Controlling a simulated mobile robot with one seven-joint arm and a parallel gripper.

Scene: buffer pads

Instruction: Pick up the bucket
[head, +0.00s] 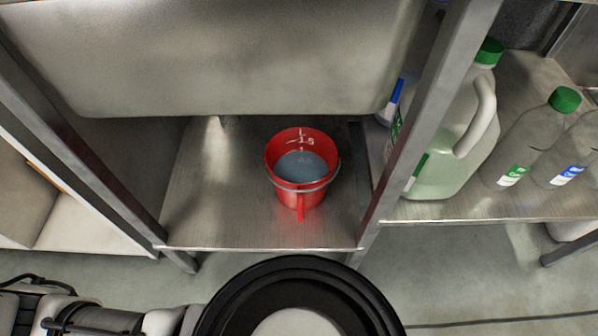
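A small red bucket (287,199) stands upright on a metal shelf (210,205) under a sink-like metal basin. It has white measuring marks inside and grey-blue liquid in it. A thin metal handle hangs down around its front, and a red tab sticks out at the front. My gripper is not in view; only a part of my own body shows at the bottom edge and bottom left.
The basin (220,55) hangs above the bucket's back. Metal posts (425,115) stand at both sides of the opening. A large jug (450,160) and bottles (525,140) with green caps stand on the right shelf. The shelf left of the bucket is clear.

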